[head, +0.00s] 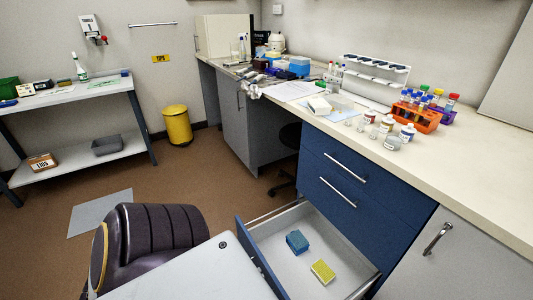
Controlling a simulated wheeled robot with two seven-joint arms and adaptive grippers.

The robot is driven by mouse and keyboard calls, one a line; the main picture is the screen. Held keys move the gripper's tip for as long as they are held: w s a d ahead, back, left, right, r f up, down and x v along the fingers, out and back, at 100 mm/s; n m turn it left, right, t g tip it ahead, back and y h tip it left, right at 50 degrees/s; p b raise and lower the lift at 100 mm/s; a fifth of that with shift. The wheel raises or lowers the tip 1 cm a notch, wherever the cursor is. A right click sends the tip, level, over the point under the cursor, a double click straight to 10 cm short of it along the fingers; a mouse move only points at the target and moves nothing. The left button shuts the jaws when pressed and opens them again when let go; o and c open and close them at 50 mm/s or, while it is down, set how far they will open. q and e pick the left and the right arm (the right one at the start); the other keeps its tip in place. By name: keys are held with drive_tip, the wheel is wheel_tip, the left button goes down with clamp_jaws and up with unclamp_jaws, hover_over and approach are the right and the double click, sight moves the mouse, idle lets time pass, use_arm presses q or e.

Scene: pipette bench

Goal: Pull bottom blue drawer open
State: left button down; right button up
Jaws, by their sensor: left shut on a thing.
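The bottom blue drawer (258,262) is pulled well out from the blue cabinet (345,175). Its pale inside holds a blue block (297,241) and a yellow sponge-like block (323,271). My left arm comes in at the bottom left, its pale end part (205,272) lying against the outer side of the drawer front. That part hides the drawer's handle and my left fingertips. My left gripper is shut at the drawer front, where the handle would be. My right gripper is out of view.
Two closed blue drawers with bar handles (345,167) sit above the open one. A grey cabinet door (445,250) is to the right. The counter (440,160) carries bottles, an orange tube rack (417,117) and a pipette stand (375,75). Open floor lies left of the drawer.

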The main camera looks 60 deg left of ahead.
use_arm(q)
drive_tip(key=shift+s, duration=0.5)
drive_tip(key=c, duration=1.5)
unclamp_jaws()
drive_tip(key=shift+v, duration=6)
drive_tip(key=shift+w, duration=0.1)
